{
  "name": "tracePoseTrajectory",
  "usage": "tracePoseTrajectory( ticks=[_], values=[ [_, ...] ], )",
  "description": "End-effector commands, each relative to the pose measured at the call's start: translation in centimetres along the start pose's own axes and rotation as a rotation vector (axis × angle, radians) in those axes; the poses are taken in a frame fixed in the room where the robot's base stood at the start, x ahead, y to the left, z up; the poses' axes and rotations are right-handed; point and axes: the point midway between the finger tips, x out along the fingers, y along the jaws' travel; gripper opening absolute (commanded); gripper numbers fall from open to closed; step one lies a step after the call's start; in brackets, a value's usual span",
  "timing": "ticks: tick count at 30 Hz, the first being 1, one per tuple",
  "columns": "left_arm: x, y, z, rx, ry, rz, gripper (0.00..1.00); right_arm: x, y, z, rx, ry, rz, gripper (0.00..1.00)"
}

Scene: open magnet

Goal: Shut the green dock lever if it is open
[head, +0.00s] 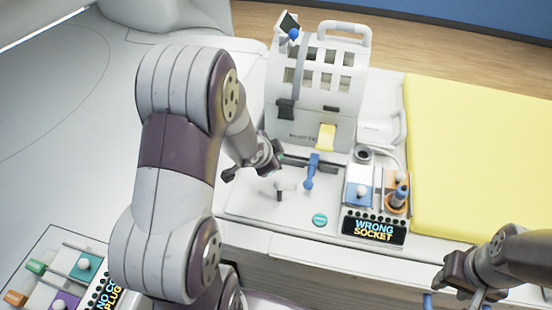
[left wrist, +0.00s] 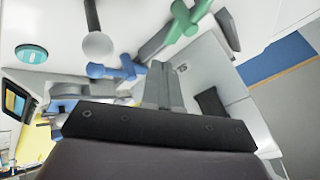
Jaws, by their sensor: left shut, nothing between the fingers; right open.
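The green lever (left wrist: 186,22) shows in the left wrist view at the top, just beyond my left fingers; it is apart from them as far as I can see. In the head view my left arm and gripper hide nearly all of it, and I cannot tell whether it is open or shut. My left gripper (head: 258,166) is shut and empty, low over the white dock panel beside the lever. A blue lever (head: 312,170) stands to its right and also shows in the left wrist view (left wrist: 118,70). My right gripper (head: 460,284) is open and empty at the lower right.
A white slotted housing (head: 316,80) with a yellow tab (head: 326,137) stands behind the levers. A white-knobbed stick (head: 279,190) and a teal button (head: 320,220) are in front. A "WRONG SOCKET" display (head: 374,229) and sockets are right, beside a yellow pad (head: 480,160).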

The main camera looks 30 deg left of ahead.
Motion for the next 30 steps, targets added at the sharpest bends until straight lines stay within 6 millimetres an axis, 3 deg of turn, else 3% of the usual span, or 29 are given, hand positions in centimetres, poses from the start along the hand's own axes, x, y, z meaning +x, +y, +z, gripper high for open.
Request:
tracePoseTrajectory(
  ticks=[6,12,30],
  values=[
    [4.5,0.2,0.1,0.000,0.000,0.002,0.00,1.0,0.0,0.1,0.000,0.000,0.000,0.43],
    [7.5,0.1,0.1,-0.001,-0.001,0.002,0.00,1.1,0.0,0.1,0.000,0.000,0.000,0.43],
    [9.5,-0.3,-0.7,0.001,0.002,0.000,0.00,1.3,0.0,0.2,0.000,0.000,0.000,0.43]
  ],
)
